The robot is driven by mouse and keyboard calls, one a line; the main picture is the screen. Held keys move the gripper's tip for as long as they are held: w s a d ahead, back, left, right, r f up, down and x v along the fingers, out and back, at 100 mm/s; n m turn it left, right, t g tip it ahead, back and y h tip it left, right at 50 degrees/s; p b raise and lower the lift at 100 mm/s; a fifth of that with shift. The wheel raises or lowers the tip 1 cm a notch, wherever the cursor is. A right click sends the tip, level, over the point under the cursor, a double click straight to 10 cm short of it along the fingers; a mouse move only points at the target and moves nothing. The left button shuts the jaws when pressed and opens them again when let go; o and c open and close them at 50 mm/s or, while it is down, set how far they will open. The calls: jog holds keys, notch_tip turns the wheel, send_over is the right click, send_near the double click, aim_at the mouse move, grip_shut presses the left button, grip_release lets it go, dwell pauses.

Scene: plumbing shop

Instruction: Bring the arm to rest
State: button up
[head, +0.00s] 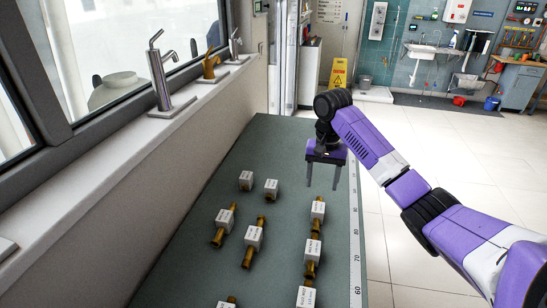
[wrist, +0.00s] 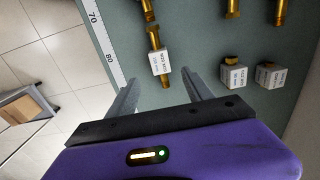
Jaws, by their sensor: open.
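My arm, purple and white, reaches in from the right in the head view. My gripper (head: 322,176) is above the right side of the green-grey bench (head: 285,147), pointing down. Its two grey fingers are apart with nothing between them. In the wrist view my gripper (wrist: 163,90) shows the same parted fingers. A brass fitting with a white label block (wrist: 160,62) lies on the bench just beyond the fingertips, apart from them as far as I can tell.
Several labelled brass fittings (head: 254,236) lie in rows on the bench. Two white blocks (head: 271,187) sit near its middle. A ruler strip (head: 355,240) runs along the right edge. Taps (head: 160,75) stand on the window sill. Open tiled floor and a yellow sign (head: 338,73) lie beyond.

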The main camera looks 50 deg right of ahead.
jog(key=w+r+n+t+h, duration=0.4)
jog(key=w+t, duration=0.4)
jog(key=w, duration=0.6)
jog(key=w+a+r+t, duration=0.1)
jog(key=w+a+t, duration=0.15)
jog(key=a, duration=0.25)
jog(key=w+a+r+n+t, duration=0.1)
jog(key=a+r+t, duration=0.15)
jog(key=a, duration=0.25)
jog(key=w+a+t, duration=0.2)
jog(key=a+t, duration=0.1)
jog(key=a, duration=0.3)
jog(key=s+a+f+t+h+b, duration=0.1)
jog(key=s+a+f+t+h, duration=0.15)
jog(key=s+a, duration=1.3)
jog(key=s+a+f+n+g+y, duration=0.1)
jog(key=s+a+f+n+y, duration=0.1)
jog(key=s, duration=0.7)
jog(key=s+a+f+n+g+y, duration=0.1)
jog(key=s+a+f+n+y, duration=0.1)
jog(key=s+a, duration=0.3)
jog(key=s+a+f+n+g+y+b, duration=0.1)
jog(key=s+a+n, duration=0.3)
jog(key=s, duration=0.8)
jog(key=shift+s+f+n+g+y, duration=0.3)
jog(key=shift+s+f+g+y, duration=0.05)
jog(key=shift+f+y, duration=0.35)
